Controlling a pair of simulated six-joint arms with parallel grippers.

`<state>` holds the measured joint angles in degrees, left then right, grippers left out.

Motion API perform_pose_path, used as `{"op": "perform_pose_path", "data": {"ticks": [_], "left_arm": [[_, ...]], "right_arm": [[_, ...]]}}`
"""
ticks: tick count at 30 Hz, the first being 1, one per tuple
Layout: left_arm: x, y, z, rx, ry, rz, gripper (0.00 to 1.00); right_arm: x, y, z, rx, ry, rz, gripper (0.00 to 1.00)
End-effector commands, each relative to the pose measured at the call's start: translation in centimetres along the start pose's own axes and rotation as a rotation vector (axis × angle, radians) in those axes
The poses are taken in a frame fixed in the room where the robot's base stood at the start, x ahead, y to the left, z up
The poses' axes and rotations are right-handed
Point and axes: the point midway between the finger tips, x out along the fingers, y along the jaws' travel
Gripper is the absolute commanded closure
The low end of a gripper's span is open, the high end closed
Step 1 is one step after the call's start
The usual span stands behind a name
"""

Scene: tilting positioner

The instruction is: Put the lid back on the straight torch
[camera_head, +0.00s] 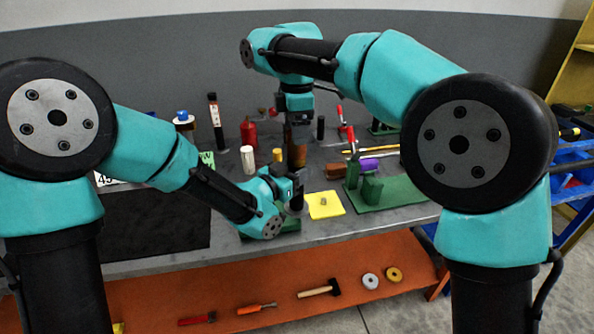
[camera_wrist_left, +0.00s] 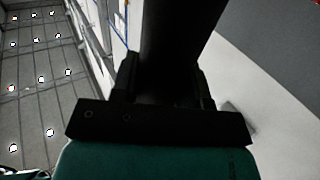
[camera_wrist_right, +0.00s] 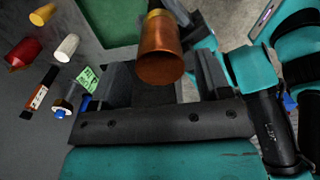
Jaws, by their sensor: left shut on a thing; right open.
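My left gripper (camera_head: 294,187) is shut on a dark upright cylinder, apparently the torch body (camera_head: 297,203); the body fills the middle of the left wrist view (camera_wrist_left: 180,45). Above it is a copper-coloured cup (camera_wrist_right: 160,55) with a brass collar (camera_wrist_right: 158,14); it also shows in the head view (camera_head: 297,156). Whether this cup is the lid, and whether it is fully seated, I cannot tell. My right gripper (camera_head: 297,128) points down from above.
A yellow pad (camera_head: 325,211) with a small part lies right of the left gripper. A green plate with blocks (camera_head: 390,196) stands farther right. A white cylinder (camera_head: 248,160), a red bottle (camera_head: 248,133) and a dark mat (camera_head: 160,222) are to the left.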

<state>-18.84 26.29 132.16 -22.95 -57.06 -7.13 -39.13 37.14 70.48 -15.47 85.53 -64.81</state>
Motion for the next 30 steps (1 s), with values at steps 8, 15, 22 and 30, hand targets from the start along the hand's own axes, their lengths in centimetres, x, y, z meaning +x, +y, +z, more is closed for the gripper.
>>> {"op": "perform_pose_path", "data": {"ticks": [8,15,22,30], "left_arm": [[0.0,0.0,-0.1,0.001,0.003,0.0,1.0],[0.0,0.0,-0.1,0.001,0.003,0.0,1.0],[0.0,0.0,-0.1,0.001,0.003,0.0,1.0],[0.0,0.0,-0.1,0.001,0.003,0.0,1.0]], "right_arm": [[3.8,0.0,0.0,-0.001,-0.001,-0.001,0.3],[5.1,0.0,0.0,0.0,-0.001,0.0,0.3],[5.1,0.0,0.0,0.0,0.0,0.0,0.3],[5.1,0.0,0.0,0.0,0.0,0.0,0.56]]}}
